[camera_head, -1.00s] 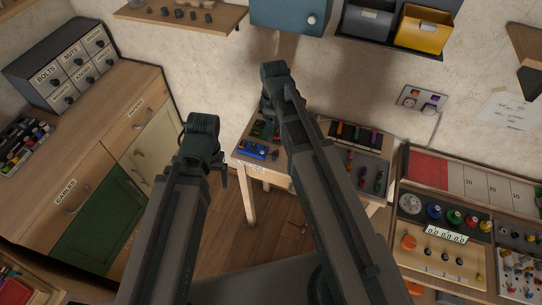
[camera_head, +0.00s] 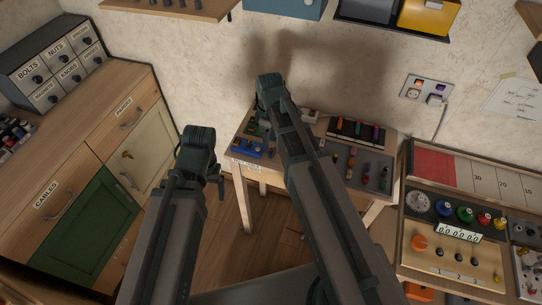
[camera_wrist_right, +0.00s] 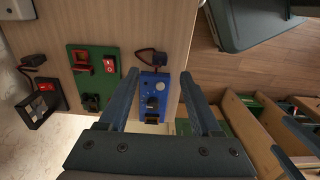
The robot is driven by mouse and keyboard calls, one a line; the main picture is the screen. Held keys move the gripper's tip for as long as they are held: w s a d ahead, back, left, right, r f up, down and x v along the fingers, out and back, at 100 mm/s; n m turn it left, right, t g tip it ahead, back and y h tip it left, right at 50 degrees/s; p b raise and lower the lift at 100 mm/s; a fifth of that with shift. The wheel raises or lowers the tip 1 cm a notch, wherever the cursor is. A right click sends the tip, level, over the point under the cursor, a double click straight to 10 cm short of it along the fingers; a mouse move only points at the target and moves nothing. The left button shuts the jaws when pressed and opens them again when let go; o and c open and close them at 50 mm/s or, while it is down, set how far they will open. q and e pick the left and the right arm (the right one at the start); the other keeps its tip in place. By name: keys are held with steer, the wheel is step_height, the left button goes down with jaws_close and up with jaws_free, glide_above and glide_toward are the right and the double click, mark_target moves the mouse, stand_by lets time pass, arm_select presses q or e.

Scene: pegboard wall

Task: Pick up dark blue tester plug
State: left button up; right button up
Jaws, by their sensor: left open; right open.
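A dark blue plug (camera_wrist_right: 160,59) on a dark cable loop lies at the top end of the blue tester box (camera_wrist_right: 154,88) in the right wrist view. My right gripper (camera_wrist_right: 159,72) is open, one finger on each side of the tester, with the plug just beyond its fingertips and nothing held. In the head view the blue tester (camera_head: 245,148) lies on the left part of the small table; the plug is not clear there. My right gripper (camera_head: 268,97) is above that table, its fingertips mostly hidden. My left gripper (camera_head: 216,182) is open and empty, left of the table.
A green panel (camera_wrist_right: 105,60) with red parts and a black box with a red switch (camera_wrist_right: 46,88) lie beside the tester. The small table also holds a dark tray (camera_head: 357,130) of colored pieces. A cabinet (camera_head: 80,235) stands left, a console (camera_head: 455,262) right.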

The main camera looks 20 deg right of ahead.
mark_target(271, 151)
steer(key=f+b, duration=0.4)
steer(key=f, duration=0.1)
steer(key=shift+s+d+b, duration=0.1)
steer(key=shift+d+b, duration=0.1)
steer(key=shift+b, duration=0.2)
jaws_close()
